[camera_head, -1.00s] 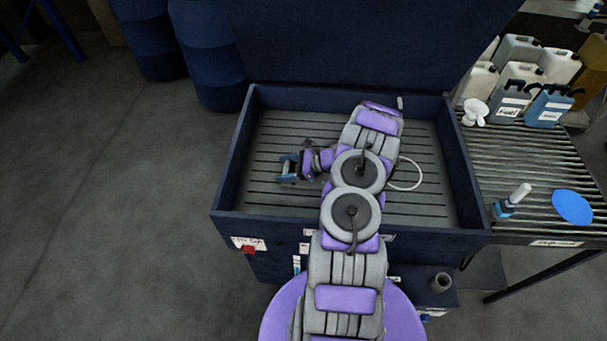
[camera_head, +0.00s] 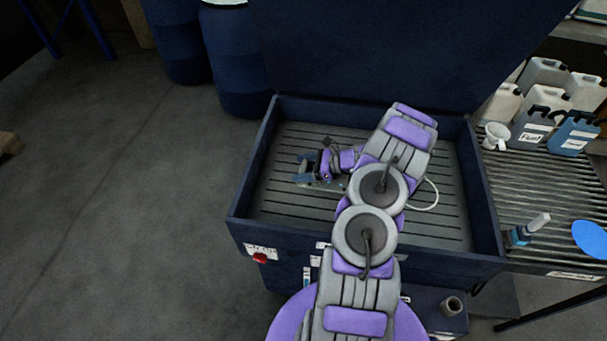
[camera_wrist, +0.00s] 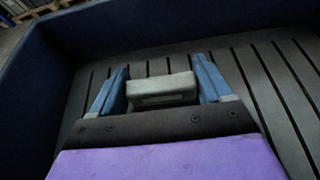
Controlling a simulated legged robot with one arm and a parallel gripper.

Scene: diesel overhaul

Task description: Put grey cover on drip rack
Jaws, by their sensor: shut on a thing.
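The grey cover (camera_wrist: 162,91) is a small pale grey block with bevelled edges, seen between the two blue fingers of my gripper (camera_wrist: 163,85) in the wrist view. My gripper is shut on it. In the head view my gripper (camera_head: 304,170) is inside the dark blue wash basin, over its slatted floor near the left side, and the cover is mostly hidden there. I cannot tell how far the cover is above the slats. The drip rack appears to be the ribbed metal table (camera_head: 545,205) right of the basin, away from my gripper.
The basin's walls (camera_head: 250,165) surround my gripper, with a raised lid (camera_head: 390,50) behind. On the rack are several jugs (camera_head: 530,128), a white funnel (camera_head: 496,136), a blue-and-white brush (camera_head: 527,231) and a blue disc (camera_head: 591,239). The rack's middle is clear.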

